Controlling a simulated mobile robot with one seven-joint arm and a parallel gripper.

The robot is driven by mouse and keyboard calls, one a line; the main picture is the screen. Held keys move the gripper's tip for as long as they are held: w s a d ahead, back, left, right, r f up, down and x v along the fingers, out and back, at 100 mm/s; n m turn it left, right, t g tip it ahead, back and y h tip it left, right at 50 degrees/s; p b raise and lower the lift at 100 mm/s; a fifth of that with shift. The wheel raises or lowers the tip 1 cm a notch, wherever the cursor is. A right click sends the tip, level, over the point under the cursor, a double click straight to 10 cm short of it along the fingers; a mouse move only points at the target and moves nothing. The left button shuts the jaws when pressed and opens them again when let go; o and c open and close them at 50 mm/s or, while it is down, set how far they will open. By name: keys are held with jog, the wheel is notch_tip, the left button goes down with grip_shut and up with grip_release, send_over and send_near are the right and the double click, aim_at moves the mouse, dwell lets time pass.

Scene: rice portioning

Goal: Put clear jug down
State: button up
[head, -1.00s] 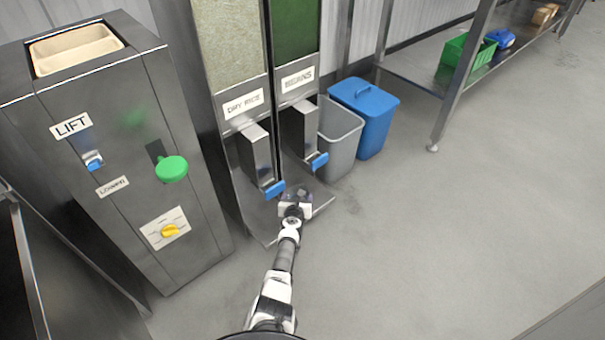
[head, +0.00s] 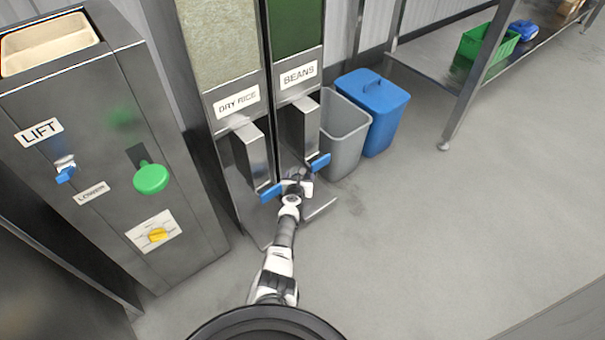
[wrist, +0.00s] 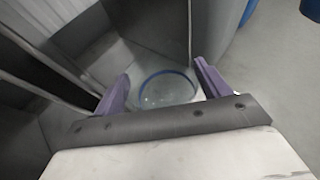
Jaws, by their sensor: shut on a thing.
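The clear jug (wrist: 166,92) shows in the wrist view as a see-through round vessel with a dark bluish rim. It sits between the two purple fingers of my gripper (wrist: 162,75), which is shut on it. In the head view my gripper (head: 297,186) is low at the front of the dispensers, below the beans spout and right beside the blue levers. The jug is mostly hidden there by the gripper and wrist. I cannot tell whether its base touches the metal shelf (head: 318,208) under the spouts.
The dry rice dispenser (head: 237,98) and the beans dispenser (head: 298,74) stand behind the gripper. The lift cabinet (head: 85,140) is at left. A grey bin (head: 345,135) and a blue lidded bin (head: 385,110) stand right of the dispensers. The floor at right is clear.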

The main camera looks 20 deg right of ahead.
jog(key=shift+w+f+b, duration=0.25)
jog(key=shift+f+b, duration=0.5)
jog(key=shift+f, duration=0.15)
jog(key=shift+s+r, duration=0.15)
jog(key=o, duration=1.1)
jog(key=shift+o, duration=0.2)
